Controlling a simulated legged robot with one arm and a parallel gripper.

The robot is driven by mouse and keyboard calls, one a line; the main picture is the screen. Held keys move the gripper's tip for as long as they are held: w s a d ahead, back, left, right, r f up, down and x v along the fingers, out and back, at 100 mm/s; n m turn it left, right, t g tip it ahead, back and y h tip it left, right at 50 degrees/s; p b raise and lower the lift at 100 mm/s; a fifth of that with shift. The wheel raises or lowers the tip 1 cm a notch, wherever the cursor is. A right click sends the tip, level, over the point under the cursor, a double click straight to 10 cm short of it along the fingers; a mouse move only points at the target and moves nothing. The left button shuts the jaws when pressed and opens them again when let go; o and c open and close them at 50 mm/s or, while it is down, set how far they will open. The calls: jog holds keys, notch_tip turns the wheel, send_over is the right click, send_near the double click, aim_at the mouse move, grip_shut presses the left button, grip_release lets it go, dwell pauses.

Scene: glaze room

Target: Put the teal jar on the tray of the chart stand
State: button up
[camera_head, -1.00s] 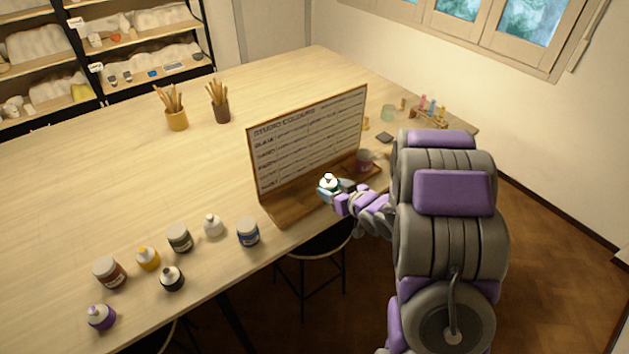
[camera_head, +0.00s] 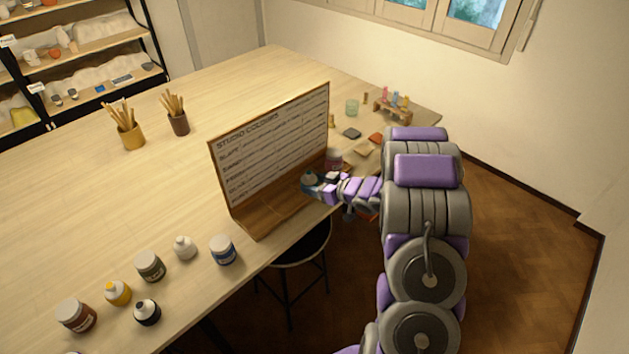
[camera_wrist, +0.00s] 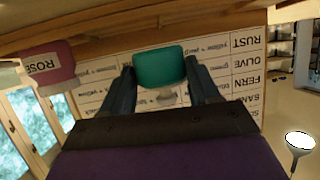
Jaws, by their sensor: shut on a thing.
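The teal jar (camera_head: 309,179) is in my gripper (camera_head: 311,186), at the front of the chart stand (camera_head: 270,140). In the wrist view the jar (camera_wrist: 158,67) sits between the two dark fingers (camera_wrist: 160,90), with a pale nozzle, and the picture is upside down. The stand's wooden tray (camera_head: 268,217) runs along the foot of the chart. The jar is over or close to the tray's right half; I cannot tell whether it touches. A pink jar labelled ROSE (camera_wrist: 55,68) is beside it, at the tray's right end in the head view (camera_head: 333,158).
Several paint jars, such as a blue one (camera_head: 222,249) and an olive one (camera_head: 150,266), stand left of the stand. Two brush pots (camera_head: 131,136) are behind. Small tiles (camera_head: 352,133) and a test-tube rack (camera_head: 392,109) are at right. A stool (camera_head: 300,245) is below the table edge.

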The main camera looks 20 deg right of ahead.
aim_at(316, 179)
jog(key=w, duration=0.1)
jog(key=w+d, duration=0.1)
jog(key=w, duration=0.1)
jog(key=w+d, duration=0.1)
jog(key=shift+w+d+f, duration=0.15)
jog(key=shift+d+f, duration=0.05)
jog(key=shift+f, duration=0.05)
jog(key=shift+w+a, duration=0.1)
jog(key=shift+w, duration=0.45)
jog(key=shift+f+b, duration=0.4)
jog(key=shift+f, duration=0.05)
jog(key=f, duration=0.1)
jog(key=f+b, duration=0.1)
jog(key=shift+w+d+f, duration=0.1)
jog(key=shift+d+f, duration=0.1)
jog(key=shift+f, duration=0.2)
jog(key=shift+d, duration=0.1)
jog(key=o, duration=1.2)
jog(key=shift+a, duration=0.25)
jog(key=shift+o, duration=0.3)
jog(key=shift+d, duration=0.1)
jog(key=shift+r, duration=0.1)
